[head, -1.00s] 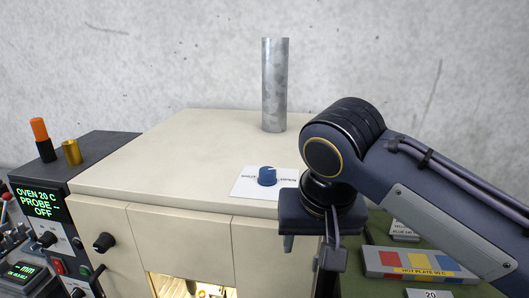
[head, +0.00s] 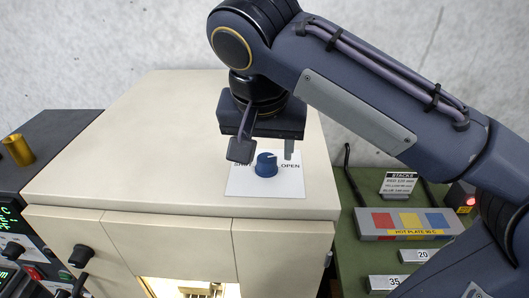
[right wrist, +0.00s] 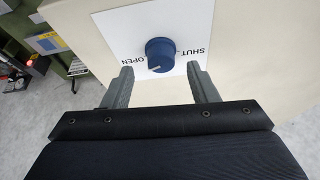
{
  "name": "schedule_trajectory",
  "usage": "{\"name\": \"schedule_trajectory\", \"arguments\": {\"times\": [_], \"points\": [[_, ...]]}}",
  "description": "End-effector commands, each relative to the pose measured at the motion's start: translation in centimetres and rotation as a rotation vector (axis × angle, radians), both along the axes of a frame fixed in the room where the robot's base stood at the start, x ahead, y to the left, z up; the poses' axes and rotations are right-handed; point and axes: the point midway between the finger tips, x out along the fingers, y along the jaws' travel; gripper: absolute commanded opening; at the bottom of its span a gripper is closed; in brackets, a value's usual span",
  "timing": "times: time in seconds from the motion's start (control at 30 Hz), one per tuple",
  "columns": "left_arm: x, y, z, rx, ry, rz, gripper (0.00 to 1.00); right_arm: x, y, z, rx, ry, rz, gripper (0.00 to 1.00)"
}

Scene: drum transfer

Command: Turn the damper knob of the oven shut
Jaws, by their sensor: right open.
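The blue damper knob (head: 266,165) stands on a white label plate (head: 290,186) on top of the cream oven (head: 120,150). In the head view the plate reads SHUT at left, partly hidden, and OPEN at right. My right gripper (head: 265,150) hangs pointing down, just behind and above the knob in the picture. In the right wrist view its two fingers (right wrist: 162,80) are spread and empty. The knob (right wrist: 160,53) lies beyond the fingertips, roughly in line with the gap, apart from both fingers. My left gripper is not in view.
A control panel (head: 14,240) with knobs and a brass cylinder (head: 18,149) stand left of the oven. To the right is a green bench (head: 350,215) with a hot plate panel (head: 408,224) and a stacks sign (head: 398,184). The oven top around the plate is clear.

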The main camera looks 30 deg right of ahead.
Motion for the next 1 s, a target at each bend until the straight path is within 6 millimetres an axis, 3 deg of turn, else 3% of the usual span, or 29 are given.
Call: {"name": "schedule_trajectory", "arguments": {"times": [0.23, 0.57, 0.9, 1.0], "points": [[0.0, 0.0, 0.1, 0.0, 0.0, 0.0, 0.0, 0.9, -0.7, -2.8, 0.0, 0.002, 0.0, 0.53], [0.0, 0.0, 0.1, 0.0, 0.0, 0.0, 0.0, 1.1, -0.8, -3.3, 0.001, 0.0, 0.001, 0.53], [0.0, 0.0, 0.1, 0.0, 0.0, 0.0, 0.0, 1.1, -0.8, -3.2, 0.001, 0.0, 0.001, 0.1], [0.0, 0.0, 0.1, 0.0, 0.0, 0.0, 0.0, 1.1, -0.8, -3.2, 0.001, 0.0, 0.003, 0.09]]}}
